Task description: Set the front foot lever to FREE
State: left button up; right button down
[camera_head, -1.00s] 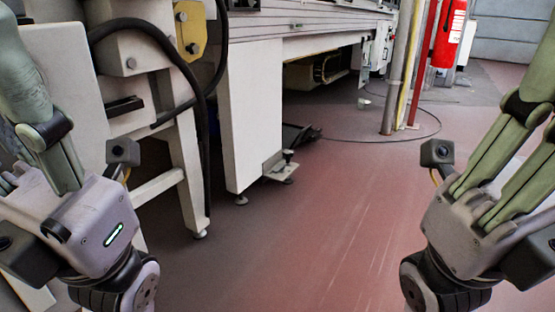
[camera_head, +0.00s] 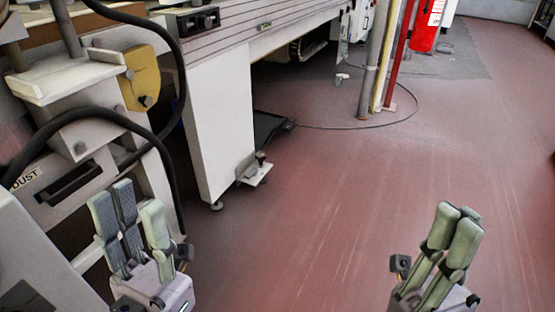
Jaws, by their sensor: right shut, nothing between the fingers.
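A small pale plate with a black knob (camera_head: 254,170) sits low at the foot of the white machine leg (camera_head: 220,125). I cannot tell whether this is the front foot lever, and no FREE marking is readable. My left gripper (camera_head: 134,205) is at the lower left, in front of the machine, fingers pointing up. It looks open and empty, with a gap between its fingers. My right gripper (camera_head: 456,215) is at the lower right over bare floor. Its fingers are together and hold nothing. Both grippers are apart from the knobbed plate.
A black hose (camera_head: 90,115) loops down the machine at left. A grey post (camera_head: 375,65) and a red post (camera_head: 403,50) stand at the back. A cable (camera_head: 375,126) lies on the floor. The red floor (camera_head: 330,220) between the grippers is clear.

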aim_at(254, 170)
jog(key=i+l+z, duration=0.25)
jog(key=i, duration=0.55)
jog(key=i+z, duration=0.25)
jog(key=i, duration=0.6)
jog(key=i+l+u, duration=0.1)
jog(key=i+u, duration=0.35)
jog(key=i+l+u, duration=0.15)
jog(key=u, duration=0.35)
jog(key=i+l+u, duration=0.65)
jog(key=u, duration=0.25)
jog(key=i+l+u, duration=0.1)
jog(key=l+u, duration=0.85)
jog(key=l, duration=0.15)
